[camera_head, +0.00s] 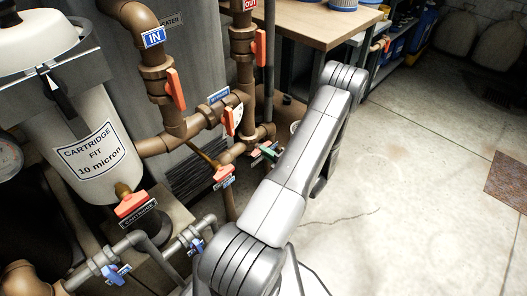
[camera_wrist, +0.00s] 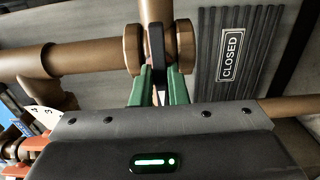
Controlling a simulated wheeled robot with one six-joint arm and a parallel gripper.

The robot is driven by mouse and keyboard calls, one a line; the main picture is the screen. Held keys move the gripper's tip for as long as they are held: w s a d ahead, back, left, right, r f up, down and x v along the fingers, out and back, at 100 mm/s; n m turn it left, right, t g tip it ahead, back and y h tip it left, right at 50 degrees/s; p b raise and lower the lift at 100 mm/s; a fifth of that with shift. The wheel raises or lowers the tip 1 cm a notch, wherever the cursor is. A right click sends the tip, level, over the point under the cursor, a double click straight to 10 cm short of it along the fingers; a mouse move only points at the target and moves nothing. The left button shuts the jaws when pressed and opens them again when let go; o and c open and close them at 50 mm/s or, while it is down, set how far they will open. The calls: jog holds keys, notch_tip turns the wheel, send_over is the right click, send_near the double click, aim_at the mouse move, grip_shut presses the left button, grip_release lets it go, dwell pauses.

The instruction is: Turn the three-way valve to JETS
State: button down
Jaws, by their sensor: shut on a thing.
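My gripper (camera_wrist: 158,88) has green fingers and is shut on a dark, narrow lever (camera_wrist: 156,48). The lever stands edge-on between two brown pipe collars (camera_wrist: 133,48), and its lower end is hidden between the fingers. In the head view, a green finger of my gripper (camera_head: 268,151) shows beside the pipework, and my arm hides part of what lies behind it. A valve with an orange handle and white plate (camera_head: 232,121) sits on the pipes left of it. I cannot read JETS on any label, and I cannot tell which way the held lever points.
Brown pipes with orange handles (camera_head: 174,90) stand close to the left of my arm. A cartridge filter (camera_head: 88,150) stands farther left. A workbench (camera_head: 315,22) is behind. A ridged panel with a CLOSED label (camera_wrist: 231,55) is near the lever. Open floor (camera_head: 420,190) lies right.

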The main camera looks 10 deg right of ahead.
jog(key=shift+f, duration=0.1)
jog(key=n+b, duration=1.2)
jog(key=n, duration=1.6)
jog(key=shift+n+b, duration=0.35)
jog(key=shift+n, duration=0.05)
jog(key=shift+m, duration=0.4)
jog(key=c, duration=1.3)
grip_release()
